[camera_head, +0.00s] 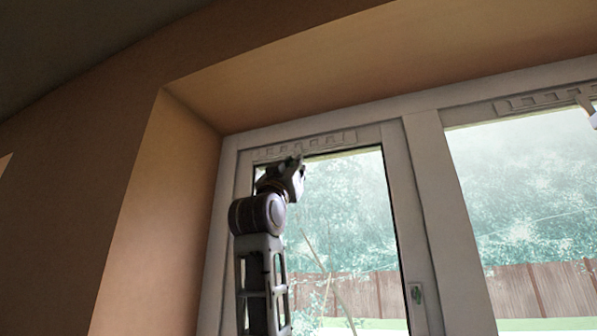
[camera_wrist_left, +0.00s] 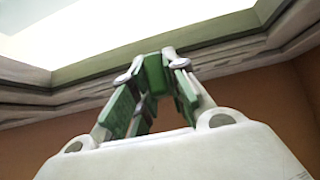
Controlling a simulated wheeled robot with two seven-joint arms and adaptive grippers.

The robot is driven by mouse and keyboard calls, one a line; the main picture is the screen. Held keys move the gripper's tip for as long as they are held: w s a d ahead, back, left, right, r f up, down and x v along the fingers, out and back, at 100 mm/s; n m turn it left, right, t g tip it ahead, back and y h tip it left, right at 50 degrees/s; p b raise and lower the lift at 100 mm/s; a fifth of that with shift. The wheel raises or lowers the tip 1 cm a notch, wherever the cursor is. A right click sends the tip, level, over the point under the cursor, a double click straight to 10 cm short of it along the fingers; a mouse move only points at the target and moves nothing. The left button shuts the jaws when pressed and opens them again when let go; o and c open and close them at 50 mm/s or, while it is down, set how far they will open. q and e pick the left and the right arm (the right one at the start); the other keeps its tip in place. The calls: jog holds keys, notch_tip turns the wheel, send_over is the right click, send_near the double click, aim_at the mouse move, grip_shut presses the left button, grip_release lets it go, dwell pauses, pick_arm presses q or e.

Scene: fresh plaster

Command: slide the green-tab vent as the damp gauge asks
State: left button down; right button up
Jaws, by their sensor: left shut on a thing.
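A pale slotted vent (camera_head: 332,140) runs along the top of the left window sash. My left gripper (camera_head: 296,162) is raised to the vent's lower edge, near its middle. In the left wrist view my left gripper (camera_wrist_left: 157,62) has its fingers closed together on a small green piece, seemingly the vent's green tab (camera_wrist_left: 153,74). The green finger pads make its outline hard to separate. In the head view the fingers hide the tab. At the right edge, a cut-off pale part (camera_head: 593,120) near the other vent may be my right gripper. I see no readable damp gauge.
A second slotted vent (camera_head: 545,98) is on the right window. The plaster reveal (camera_head: 165,215) stands close left of my arm. A fence (camera_head: 540,290) shows outside.

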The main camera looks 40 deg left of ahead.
pick_arm(q)
jog(key=c, duration=1.6)
grip_release()
jog(key=shift+a+y, duration=0.15)
jog(key=shift+y, duration=0.15)
jog(key=shift+o, duration=1.1)
jog(key=shift+s+a, duration=0.1)
jog(key=shift+a, duration=0.1)
jog(key=shift+d+f, duration=0.15)
jog(key=shift+d, duration=0.1)
jog(key=v, duration=1.1)
jog(key=shift+s+a, duration=0.2)
jog(key=shift+s, duration=0.25)
jog(key=shift+f, duration=0.15)
